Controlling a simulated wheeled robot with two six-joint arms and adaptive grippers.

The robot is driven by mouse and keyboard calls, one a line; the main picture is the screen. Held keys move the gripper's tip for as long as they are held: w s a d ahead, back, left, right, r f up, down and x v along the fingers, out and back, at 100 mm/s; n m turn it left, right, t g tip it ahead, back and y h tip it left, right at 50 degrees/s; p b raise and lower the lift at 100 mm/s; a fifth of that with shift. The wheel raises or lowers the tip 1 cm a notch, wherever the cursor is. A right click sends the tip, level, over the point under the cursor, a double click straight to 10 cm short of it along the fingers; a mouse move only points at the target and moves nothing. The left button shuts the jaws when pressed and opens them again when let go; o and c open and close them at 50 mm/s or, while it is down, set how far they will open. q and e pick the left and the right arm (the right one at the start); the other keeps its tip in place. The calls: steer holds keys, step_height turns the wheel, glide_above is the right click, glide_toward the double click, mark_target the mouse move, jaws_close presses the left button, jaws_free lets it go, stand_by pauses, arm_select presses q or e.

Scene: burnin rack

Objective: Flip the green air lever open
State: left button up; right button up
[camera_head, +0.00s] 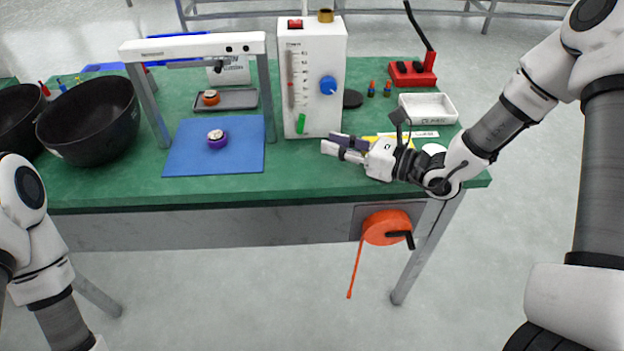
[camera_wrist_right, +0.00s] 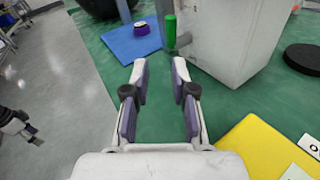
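The green air lever (camera_head: 301,123) is on the lower front of the white box with a blue knob (camera_head: 313,80). It stands nearly upright, tilted a little in the head view. In the right wrist view the green lever (camera_wrist_right: 170,30) shows beyond the fingertips, slightly right of centre, on a small metal fitting. My right gripper (camera_head: 332,143) is to the right of the lever and in front of the box, apart from both. In the wrist view its fingers (camera_wrist_right: 160,68) are spread with nothing between them. My left arm shows at the left edge of the head view, but its gripper is out of view.
A blue mat (camera_head: 190,160) with a purple round part (camera_head: 217,139) lies left of the box, under a white-topped gantry (camera_head: 192,46). A yellow sheet (camera_wrist_right: 262,150) lies right of the gripper. A white tray (camera_head: 428,108) is behind it. The green table is clear before the box.

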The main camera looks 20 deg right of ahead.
mark_target(301, 121)
steer(key=shift+w+d+r+t+b, duration=0.3)
steer(key=shift+w+d+t+b, duration=0.2)
steer(key=shift+w+d+t, duration=0.15)
steer(key=shift+w+a+r, duration=0.1)
steer(key=shift+w, duration=0.1)
steer(key=x, duration=0.7)
steer(key=shift+a+r, duration=0.1)
steer(key=shift+a, duration=0.25)
jaws_close()
